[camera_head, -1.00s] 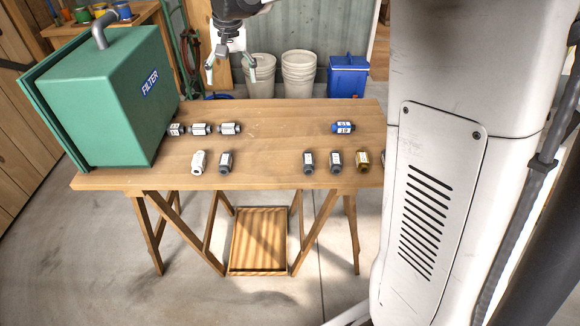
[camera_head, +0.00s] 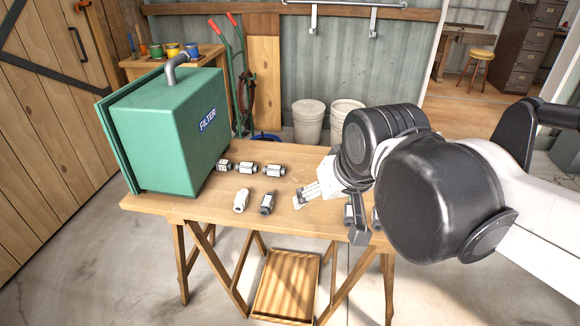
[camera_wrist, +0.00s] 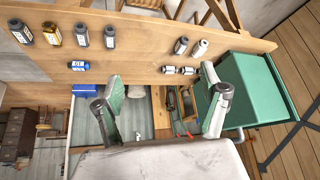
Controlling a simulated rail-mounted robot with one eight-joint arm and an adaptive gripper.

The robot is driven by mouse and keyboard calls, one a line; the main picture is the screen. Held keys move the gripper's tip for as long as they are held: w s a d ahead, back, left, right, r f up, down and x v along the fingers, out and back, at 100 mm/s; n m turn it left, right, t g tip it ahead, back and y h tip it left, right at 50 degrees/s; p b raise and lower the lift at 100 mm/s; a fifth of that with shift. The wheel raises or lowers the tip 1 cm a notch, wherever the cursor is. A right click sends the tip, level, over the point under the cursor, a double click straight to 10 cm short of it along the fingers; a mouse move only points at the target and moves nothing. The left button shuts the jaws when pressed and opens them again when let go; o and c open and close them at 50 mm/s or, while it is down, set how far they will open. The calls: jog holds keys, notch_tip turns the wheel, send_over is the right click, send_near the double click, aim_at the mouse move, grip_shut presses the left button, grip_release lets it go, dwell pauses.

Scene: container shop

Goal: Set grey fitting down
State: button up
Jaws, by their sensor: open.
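Several grey fittings stand or lie on the wooden bench (camera_head: 180,207). One dark grey fitting (camera_head: 267,204) is next to a white fitting (camera_head: 241,201) near the front edge; it also shows in the wrist view (camera_wrist: 181,45). More grey-and-white fittings (camera_head: 246,168) lie in a row behind them. Other grey fittings (camera_wrist: 109,36) are at the bench's other end, partly hidden by my arm in the head view. My gripper (camera_head: 328,218) is open over the bench, right of the front pair. In the wrist view nothing is between its fingers (camera_wrist: 160,82). Which grey fitting is meant, I cannot tell.
The green filter box (camera_head: 165,130) fills the bench's left end. A blue fitting (camera_wrist: 78,66) and a brass-coloured fitting (camera_wrist: 52,35) are at the other end. A wooden crate (camera_head: 286,285) is under the bench. Bare wood lies between the two groups.

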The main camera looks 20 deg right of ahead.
jog(key=shift+t, duration=0.4)
jog(key=s+f, duration=0.1)
jog(key=s, duration=0.1)
jog(key=s+f, duration=0.2)
